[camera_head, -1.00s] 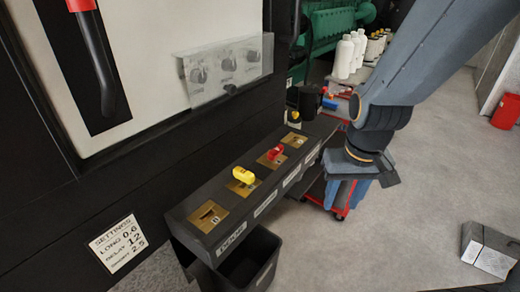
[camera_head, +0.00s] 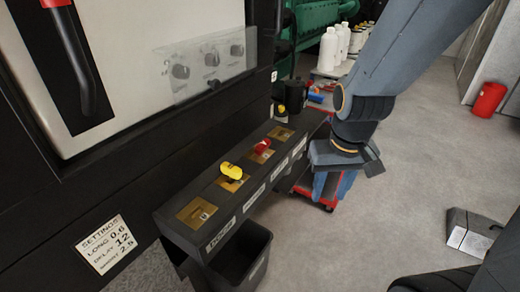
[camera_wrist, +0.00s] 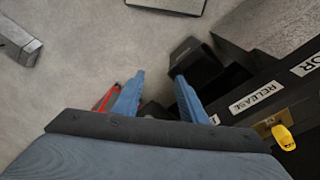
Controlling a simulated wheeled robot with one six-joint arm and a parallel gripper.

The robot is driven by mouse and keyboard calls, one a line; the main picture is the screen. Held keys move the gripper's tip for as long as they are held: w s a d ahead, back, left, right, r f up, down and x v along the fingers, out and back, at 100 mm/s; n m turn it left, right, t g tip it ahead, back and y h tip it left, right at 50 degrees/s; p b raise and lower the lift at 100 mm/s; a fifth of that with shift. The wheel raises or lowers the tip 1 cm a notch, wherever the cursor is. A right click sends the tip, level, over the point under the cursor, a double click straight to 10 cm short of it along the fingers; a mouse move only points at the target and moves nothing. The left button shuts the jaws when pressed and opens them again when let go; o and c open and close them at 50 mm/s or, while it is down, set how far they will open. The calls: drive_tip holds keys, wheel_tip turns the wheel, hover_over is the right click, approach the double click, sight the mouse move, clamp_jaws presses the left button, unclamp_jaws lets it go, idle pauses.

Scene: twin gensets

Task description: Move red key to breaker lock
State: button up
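The red key (camera_head: 262,146) sits on a brass plate of the dark sloped lock panel (camera_head: 205,172) in the head view. I cannot make it out in the wrist view. A yellow key (camera_head: 231,171) is on the plate nearer the camera; it also shows in the wrist view (camera_wrist: 284,137). The near plate (camera_head: 197,212), by the DOOR label, and the far plate (camera_head: 280,133) hold no key. I cannot read which lock is the breaker lock. My gripper (camera_wrist: 159,85) is open and empty, its two blue fingers apart. It hangs right of the panel, away from the red key.
A black bin (camera_head: 243,262) hangs under the panel's near end. A red cart (camera_head: 318,192) stands beyond my gripper, with white bottles (camera_head: 328,50) further back. A grey box (camera_head: 470,235) and a red bin (camera_head: 489,99) stand on the right. The floor between is open.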

idle(0.3)
drive_tip(key=shift+o, duration=2.5)
drive_tip(key=shift+w+a+r, duration=0.2)
drive_tip(key=shift+w+r, duration=0.05)
wheel_tip(320, 180, up, 9)
drive_tip(key=n+t+y+p, duration=0.1)
drive_tip(key=n+y+p, duration=0.2)
drive_tip(key=n+p, duration=0.6)
hover_over(263, 143)
drive_tip(key=s+d, duration=0.1)
drive_tip(key=d, duration=0.1)
drive_tip(key=shift+a+n+b, duration=0.1)
drive_tip(key=shift+n+b, duration=0.25)
drive_tip(key=shift+n, duration=0.35)
drive_tip(key=shift+b+x, duration=1.5)
drive_tip(key=shift+x, duration=1.25)
drive_tip(key=shift+a, duration=0.1)
drive_tip(key=shift+c, duration=0.5)
